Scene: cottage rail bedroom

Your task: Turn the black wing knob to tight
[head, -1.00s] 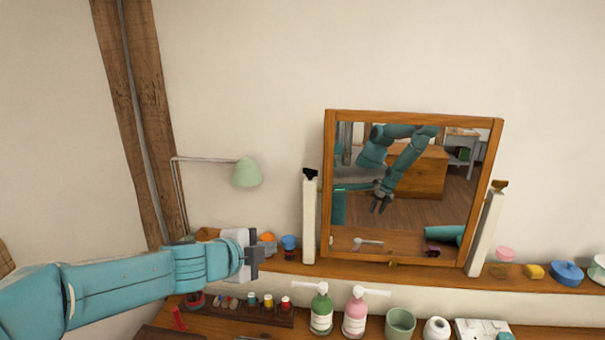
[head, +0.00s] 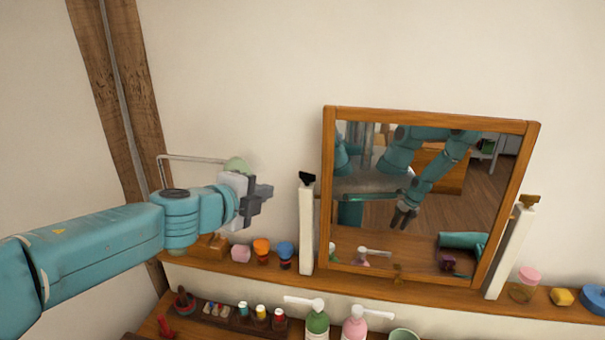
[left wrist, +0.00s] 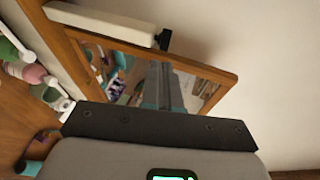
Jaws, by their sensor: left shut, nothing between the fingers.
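The black wing knob (head: 307,178) sits on top of the white left post (head: 307,230) beside the tilted mirror (head: 328,190). In the left wrist view the knob (left wrist: 165,40) shows at the end of the white post, beyond the mirror frame. My left gripper (head: 268,191) is shut and empty. In the head view it is left of the knob and slightly lower, with a gap between them. Its fingers (left wrist: 161,85) point toward the mirror in the left wrist view.
A brown knob (head: 529,200) tops the right post (head: 512,250). Pump bottles (head: 317,322) stand in front. The wall above is clear.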

